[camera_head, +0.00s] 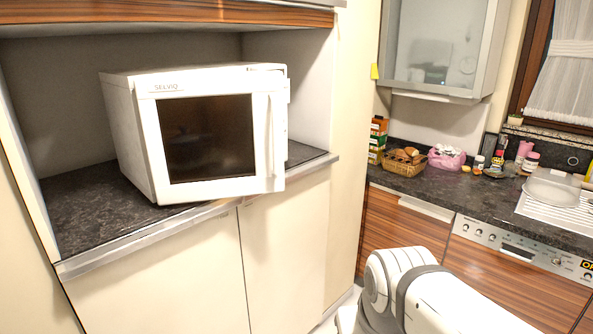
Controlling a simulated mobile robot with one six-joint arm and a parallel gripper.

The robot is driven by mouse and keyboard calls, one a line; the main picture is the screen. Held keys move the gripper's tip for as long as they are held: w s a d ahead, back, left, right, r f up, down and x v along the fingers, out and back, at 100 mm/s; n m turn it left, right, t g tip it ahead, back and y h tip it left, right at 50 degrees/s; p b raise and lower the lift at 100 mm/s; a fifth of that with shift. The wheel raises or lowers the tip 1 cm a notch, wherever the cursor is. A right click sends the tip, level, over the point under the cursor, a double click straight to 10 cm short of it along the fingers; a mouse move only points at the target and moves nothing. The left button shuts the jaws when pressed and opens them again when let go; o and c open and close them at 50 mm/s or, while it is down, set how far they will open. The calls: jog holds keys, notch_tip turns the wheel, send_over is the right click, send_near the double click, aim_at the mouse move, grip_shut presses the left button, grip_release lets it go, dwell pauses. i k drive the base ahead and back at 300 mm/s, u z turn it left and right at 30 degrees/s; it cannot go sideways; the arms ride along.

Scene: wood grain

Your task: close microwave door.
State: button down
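A white microwave (125,125) stands in a niche on a dark speckled shelf, turned at an angle. Its door (262,160) has a dark window (208,138) and an upright white handle (270,137) on the right side. The door's right end sticks out in front of a piece of the body behind it, so it looks slightly ajar, but the size of the gap cannot be told. The door's lower edge reaches over the shelf's front edge. My gripper is not in view. A white link of my arm shows at the bottom right, apart from the microwave.
The niche shelf (85,215) has bare room left of the microwave, above closed cream cabinet doors (165,275).

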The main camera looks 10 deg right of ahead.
aim_at(213, 135)
jog(key=z, duration=1.45)
jog(key=k, duration=1.25)
jog(key=u, duration=1.45)
jog(key=i, duration=1)
jog(key=u, duration=0.05)
